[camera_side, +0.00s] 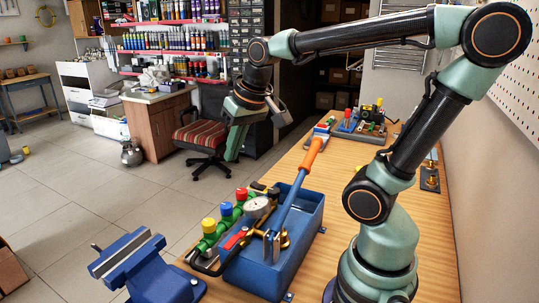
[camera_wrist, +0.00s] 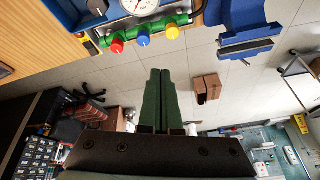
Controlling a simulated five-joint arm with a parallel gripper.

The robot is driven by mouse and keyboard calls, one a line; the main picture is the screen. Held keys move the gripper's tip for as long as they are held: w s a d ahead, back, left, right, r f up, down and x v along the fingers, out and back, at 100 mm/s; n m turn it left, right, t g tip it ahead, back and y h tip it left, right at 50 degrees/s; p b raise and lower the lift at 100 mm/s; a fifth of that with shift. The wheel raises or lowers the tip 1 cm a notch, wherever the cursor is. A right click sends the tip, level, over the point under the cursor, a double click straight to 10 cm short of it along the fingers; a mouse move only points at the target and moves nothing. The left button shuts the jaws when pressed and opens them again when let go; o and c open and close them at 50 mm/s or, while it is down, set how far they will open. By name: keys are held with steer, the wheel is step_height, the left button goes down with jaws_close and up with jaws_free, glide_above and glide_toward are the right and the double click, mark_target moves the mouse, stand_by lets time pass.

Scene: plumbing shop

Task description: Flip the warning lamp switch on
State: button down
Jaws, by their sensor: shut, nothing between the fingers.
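My gripper (camera_side: 232,152) is shut and empty, raised in the air left of the bench. In the wrist view its two green fingers (camera_wrist: 166,76) lie together, pointing toward the manifold, with floor behind them. I cannot make out a warning lamp or its switch for certain in either view. A board with small coloured parts (camera_side: 365,129) stands at the far end of the bench, too small to read, well away from my gripper.
A blue tank (camera_side: 262,270) with an orange-handled lever (camera_side: 314,152), a gauge (camera_side: 258,207) and red, blue and yellow knobs stands on the wooden bench (camera_side: 330,235). A blue vise (camera_side: 140,265) is at the front left. Brass fittings (camera_side: 430,176) lie along the right edge.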

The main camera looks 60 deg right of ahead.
steer(key=w+d+f+m+g, duration=0.1)
steer(key=w+d+m, duration=0.2)
steer(key=d+m, duration=0.15)
steer(key=w+d+m+g, duration=0.1)
steer(key=w+d+m, duration=0.15)
steer(key=d, duration=0.35)
steer(key=m+g, duration=0.2)
steer(key=m, duration=0.5)
glide_above(254, 183)
steer(key=s, duration=0.2)
step_height(254, 183, down, 6)
steer(key=shift+a+r, duration=0.1)
steer(key=shift+r, duration=0.05)
steer(key=f, duration=0.4)
steer(key=w+f, duration=0.1)
steer(key=f, duration=0.7)
steer(key=shift+w+f, duration=0.3)
steer(key=shift+f, duration=0.1)
steer(key=shift+w+f, duration=0.1)
steer(key=shift+f, duration=0.45)
steer(key=shift+w+f, duration=0.1)
steer(key=shift+f, duration=0.15)
